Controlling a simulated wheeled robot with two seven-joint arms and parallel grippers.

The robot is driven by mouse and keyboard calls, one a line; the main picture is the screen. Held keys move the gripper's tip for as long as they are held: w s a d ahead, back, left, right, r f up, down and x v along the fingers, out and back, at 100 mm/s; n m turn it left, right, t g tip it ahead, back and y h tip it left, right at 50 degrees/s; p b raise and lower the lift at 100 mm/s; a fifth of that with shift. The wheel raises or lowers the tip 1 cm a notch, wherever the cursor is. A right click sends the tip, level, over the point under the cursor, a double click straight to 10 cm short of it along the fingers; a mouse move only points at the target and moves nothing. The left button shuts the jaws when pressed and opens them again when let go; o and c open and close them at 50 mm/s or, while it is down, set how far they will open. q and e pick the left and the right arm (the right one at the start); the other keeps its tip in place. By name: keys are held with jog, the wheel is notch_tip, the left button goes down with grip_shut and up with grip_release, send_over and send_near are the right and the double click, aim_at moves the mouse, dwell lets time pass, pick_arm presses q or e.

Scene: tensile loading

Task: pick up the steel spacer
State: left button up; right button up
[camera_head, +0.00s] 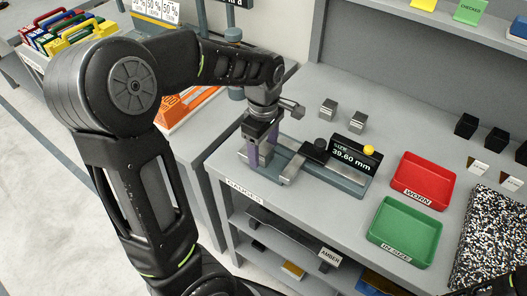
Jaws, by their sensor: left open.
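My left gripper (262,150) points down over the left end of the measuring gauge (340,180), between its jaws or just beside them. It is open, with purple fingers. The gauge display reads 39.60 mm. I cannot make out clearly whether a spacer sits between the fingers, as the gripper hides that spot. Two small steel blocks, a left one (328,108) and a right one (357,122), stand on the bench behind the gauge, apart from the gripper. My right gripper is not in view.
A red tray (449,172) marked WORN and a green tray (408,226) marked IN SIZE lie right of the gauge. Several black blocks (466,126) stand at the far right. A speckled mat (490,235) lies at the right edge. The bench behind the gauge is mostly clear.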

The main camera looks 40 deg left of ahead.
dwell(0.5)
pick_arm(q)
grip_shut()
dwell(0.6)
jog(key=shift+r, duration=0.1)
